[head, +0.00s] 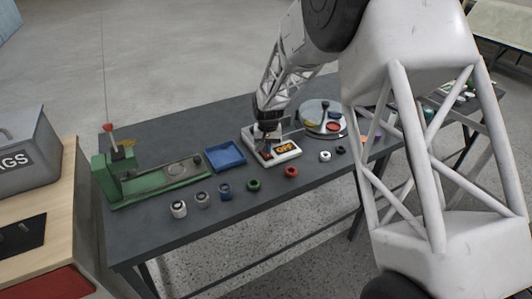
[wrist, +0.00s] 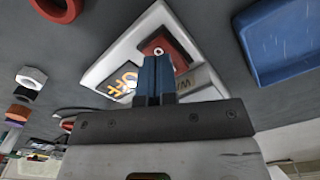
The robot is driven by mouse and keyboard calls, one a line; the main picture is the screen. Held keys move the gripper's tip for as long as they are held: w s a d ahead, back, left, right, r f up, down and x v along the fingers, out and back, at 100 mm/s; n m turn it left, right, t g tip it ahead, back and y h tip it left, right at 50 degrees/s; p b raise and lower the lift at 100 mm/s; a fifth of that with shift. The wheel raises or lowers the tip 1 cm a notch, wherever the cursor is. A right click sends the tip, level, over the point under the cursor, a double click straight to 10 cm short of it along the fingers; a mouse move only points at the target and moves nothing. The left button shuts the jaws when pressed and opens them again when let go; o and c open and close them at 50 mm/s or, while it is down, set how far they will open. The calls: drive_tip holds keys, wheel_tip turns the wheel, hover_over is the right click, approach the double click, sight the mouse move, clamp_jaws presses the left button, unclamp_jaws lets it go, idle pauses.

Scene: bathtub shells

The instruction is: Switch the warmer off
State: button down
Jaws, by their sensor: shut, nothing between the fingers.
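The warmer (head: 297,152) is a white box on the dark table with an orange "OFF" label (head: 285,148). My gripper (head: 267,140) is over the warmer in the head view. In the wrist view my gripper (wrist: 155,62) is shut and empty, its blue-grey fingertips just beside the red-brown part. I cannot tell whether they touch it.
A blue tray (head: 225,156) and a green-framed device (head: 150,185) stand left of the warmer. A round plate (head: 323,107) with coloured discs is to the right. Several small rings and nuts, including a red ring (head: 291,172) and a green ring (head: 253,185), line the front.

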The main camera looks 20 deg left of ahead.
drive_tip(key=shift+r, duration=2.9)
drive_tip(key=shift+d+r, duration=0.15)
drive_tip(key=s+d+r+m+t, duration=0.1)
drive_tip(key=s+d+r, duration=0.75)
drive_tip(key=d, duration=0.35)
drive_tip(key=s+d+r, duration=0.7)
drive_tip(key=d+r, duration=0.3)
drive_tip(key=d, duration=0.3)
drive_tip(key=s+d+r+m, duration=0.1)
drive_tip(key=s+d, duration=0.7)
drive_tip(key=s, duration=0.6)
drive_tip(key=s+d+r+m+t, duration=0.1)
drive_tip(key=s+d, duration=0.7)
drive_tip(key=s, duration=0.6)
drive_tip(key=shift+d+t, duration=0.2)
drive_tip(key=shift+t, duration=0.1)
